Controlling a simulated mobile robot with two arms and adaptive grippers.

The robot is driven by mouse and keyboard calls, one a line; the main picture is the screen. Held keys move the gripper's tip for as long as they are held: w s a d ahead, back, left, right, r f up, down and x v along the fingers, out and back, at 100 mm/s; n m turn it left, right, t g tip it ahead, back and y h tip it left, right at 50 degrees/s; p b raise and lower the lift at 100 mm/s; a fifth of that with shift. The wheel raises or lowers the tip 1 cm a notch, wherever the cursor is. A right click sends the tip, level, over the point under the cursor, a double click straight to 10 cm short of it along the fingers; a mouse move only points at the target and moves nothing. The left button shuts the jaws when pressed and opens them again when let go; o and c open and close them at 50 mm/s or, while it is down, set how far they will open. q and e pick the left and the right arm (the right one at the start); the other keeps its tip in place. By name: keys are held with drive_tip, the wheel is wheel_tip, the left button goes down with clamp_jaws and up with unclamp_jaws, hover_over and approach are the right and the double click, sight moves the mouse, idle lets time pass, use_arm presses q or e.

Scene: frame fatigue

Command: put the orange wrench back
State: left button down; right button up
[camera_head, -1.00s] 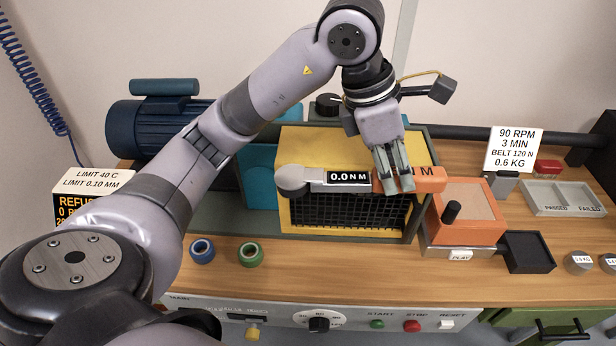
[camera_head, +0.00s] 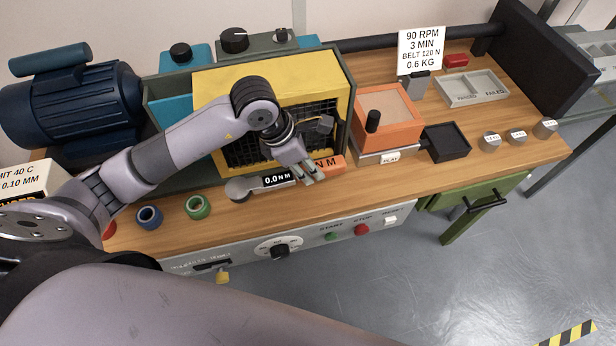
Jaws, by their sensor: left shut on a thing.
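The orange wrench (camera_head: 330,166) has an orange handle, a black display reading 0.0 N M and a round grey head at its left end. My left gripper (camera_head: 313,173) is shut on it near the inner end of the handle; the fingers cover part of it. The wrench is nearly level, in front of the yellow box with the black grille (camera_head: 335,88), low over the wooden bench top (camera_head: 300,206). I cannot tell whether it touches the bench. My right gripper is out of view.
An orange box (camera_head: 388,112) with a black knob and a black tray (camera_head: 446,142) stand right of the wrench. A blue ring (camera_head: 149,217) and a green ring (camera_head: 198,207) lie to its left. A blue motor (camera_head: 75,100) is at far left. Bare bench runs along the front.

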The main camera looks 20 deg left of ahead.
use_arm(q)
wheel_tip(320, 180, down, 6)
drive_tip(key=shift+f+p, duration=0.1)
drive_tip(key=shift+p, duration=0.4)
drive_tip(key=shift+f, duration=0.25)
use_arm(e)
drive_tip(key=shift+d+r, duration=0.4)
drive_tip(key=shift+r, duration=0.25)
use_arm(q)
drive_tip(key=shift+f, duration=0.1)
drive_tip(key=shift+f, duration=0.2)
drive_tip(key=c, duration=1.3)
unclamp_jaws()
drive_tip(key=shift+o, duration=0.3)
drive_tip(key=shift+r, duration=0.1)
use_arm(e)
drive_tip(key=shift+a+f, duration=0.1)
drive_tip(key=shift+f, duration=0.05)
